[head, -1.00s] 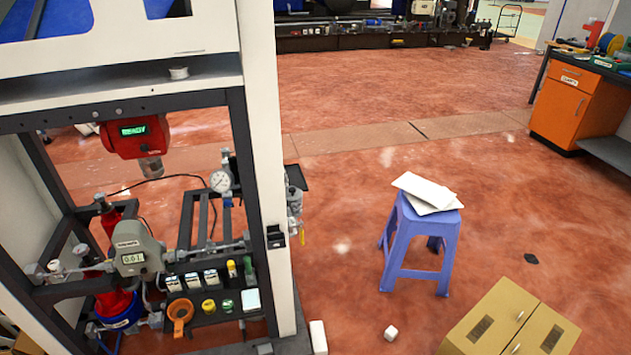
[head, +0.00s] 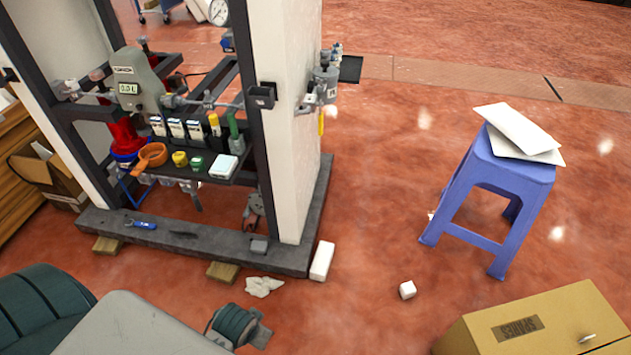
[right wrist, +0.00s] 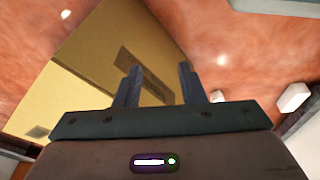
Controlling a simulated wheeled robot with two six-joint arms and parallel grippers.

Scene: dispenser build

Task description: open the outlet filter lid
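I cannot make out for sure which part is the outlet filter lid. A cluster of grey fittings (head: 325,80) with a yellow piece below it is mounted on the right side of the white column in the head view. A grey metering unit (head: 136,85) with a small display sits on the piping inside the frame, left of the column. My right gripper (right wrist: 158,70) is open and empty in the right wrist view, with a cardboard box behind its fingers. My left gripper is not in view.
A blue stool (head: 500,185) with white sheets on top stands right of the frame. A cardboard box (head: 535,325) is at bottom right. A white block (head: 322,261) and a small white cube (head: 407,290) lie on the floor. Floor between frame and stool is mostly clear.

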